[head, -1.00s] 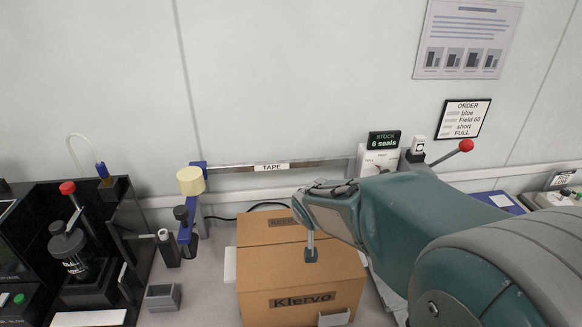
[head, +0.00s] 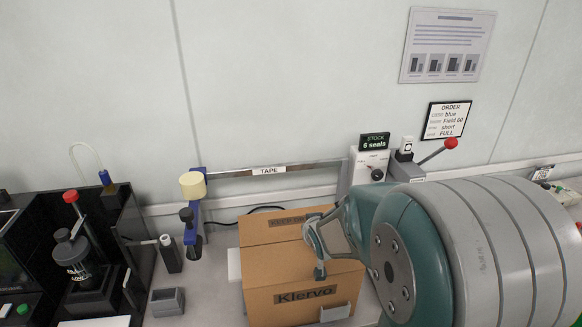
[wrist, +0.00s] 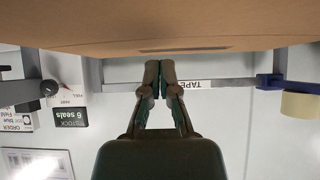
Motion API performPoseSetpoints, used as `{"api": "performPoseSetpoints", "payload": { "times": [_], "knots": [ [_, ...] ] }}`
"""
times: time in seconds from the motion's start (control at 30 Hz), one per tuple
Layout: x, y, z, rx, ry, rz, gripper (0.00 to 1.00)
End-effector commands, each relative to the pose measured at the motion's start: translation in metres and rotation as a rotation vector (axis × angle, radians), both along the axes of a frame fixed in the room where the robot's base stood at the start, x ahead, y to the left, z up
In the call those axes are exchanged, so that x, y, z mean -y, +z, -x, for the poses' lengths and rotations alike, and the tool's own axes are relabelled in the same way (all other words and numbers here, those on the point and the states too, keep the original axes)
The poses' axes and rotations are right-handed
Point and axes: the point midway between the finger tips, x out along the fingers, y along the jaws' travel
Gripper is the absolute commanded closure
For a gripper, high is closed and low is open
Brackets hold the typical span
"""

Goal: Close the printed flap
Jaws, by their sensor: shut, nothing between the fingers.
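A brown cardboard box (head: 262,268) stands on the bench, with "Klervo" printed on its front face. The printed flap (head: 262,229) is the rear panel, with dark lettering starting "KEEP"; a seam divides it from the front top panel. I cannot tell whether it lies fully flat. My arm hides the box's right rear.
A tape rail (head: 268,170) with a cream roll (head: 192,184) runs behind the box. A seal dispenser (head: 368,165) with a red-knobbed lever (head: 450,144) stands right rear.

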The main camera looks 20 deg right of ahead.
Motion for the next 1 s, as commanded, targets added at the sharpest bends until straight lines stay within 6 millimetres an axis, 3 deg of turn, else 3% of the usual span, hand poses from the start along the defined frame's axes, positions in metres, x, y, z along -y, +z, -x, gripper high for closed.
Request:
{"api": "performPoseSetpoints", "payload": {
  "times": [0.43,1.0],
  "knots": [
    [-0.005,-0.012,-0.002,0.001,0.004,0.008,1.0],
    [-0.005,-0.014,-0.004,0.0,0.004,0.007,1.0]
  ]
}}
